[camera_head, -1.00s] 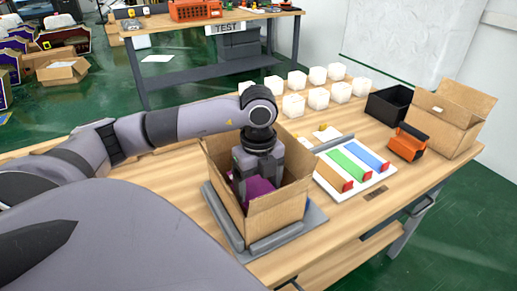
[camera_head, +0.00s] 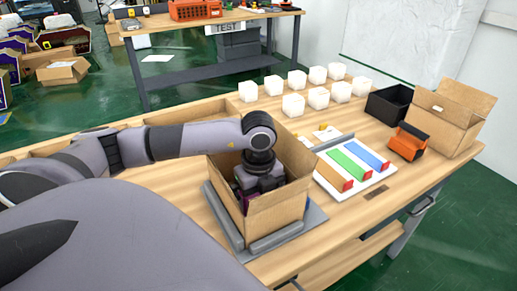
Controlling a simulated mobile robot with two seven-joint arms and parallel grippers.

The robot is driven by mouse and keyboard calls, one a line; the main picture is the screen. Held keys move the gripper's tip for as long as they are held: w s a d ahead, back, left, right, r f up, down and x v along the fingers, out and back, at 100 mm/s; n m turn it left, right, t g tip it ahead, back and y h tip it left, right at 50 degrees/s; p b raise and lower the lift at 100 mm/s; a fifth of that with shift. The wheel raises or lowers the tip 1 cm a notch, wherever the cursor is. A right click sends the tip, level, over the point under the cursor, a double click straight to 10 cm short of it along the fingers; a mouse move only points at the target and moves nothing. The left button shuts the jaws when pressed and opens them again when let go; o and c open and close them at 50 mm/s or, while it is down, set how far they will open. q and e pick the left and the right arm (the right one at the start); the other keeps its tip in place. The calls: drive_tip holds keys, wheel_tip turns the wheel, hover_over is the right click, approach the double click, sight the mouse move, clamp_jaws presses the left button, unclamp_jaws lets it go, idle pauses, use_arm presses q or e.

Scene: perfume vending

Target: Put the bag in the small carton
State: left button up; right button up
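An open brown carton (camera_head: 278,211) stands on a grey pad at the front of the wooden table. My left gripper (camera_head: 254,190) reaches down inside it from above. A small part of the purple bag (camera_head: 247,204) shows inside the carton, beside and below the gripper. The fingertips are mostly hidden by the gripper body and the carton walls, so I cannot tell whether they are open or shut on the bag. My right gripper is not in view.
Right of the carton lies a white board (camera_head: 355,178) with orange, green and blue strips. Beyond stand several white cubes (camera_head: 293,105), a black bin (camera_head: 387,104), an orange-and-black item (camera_head: 408,141) and another open carton (camera_head: 447,117). The grey pad (camera_head: 262,242) surrounds the front carton.

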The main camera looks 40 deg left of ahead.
use_arm(q)
drive_tip(key=shift+r, duration=0.1)
drive_tip(key=shift+r, duration=0.3)
wheel_tip(320, 180, up, 12)
drive_tip(key=shift+f, duration=0.2)
idle(0.5)
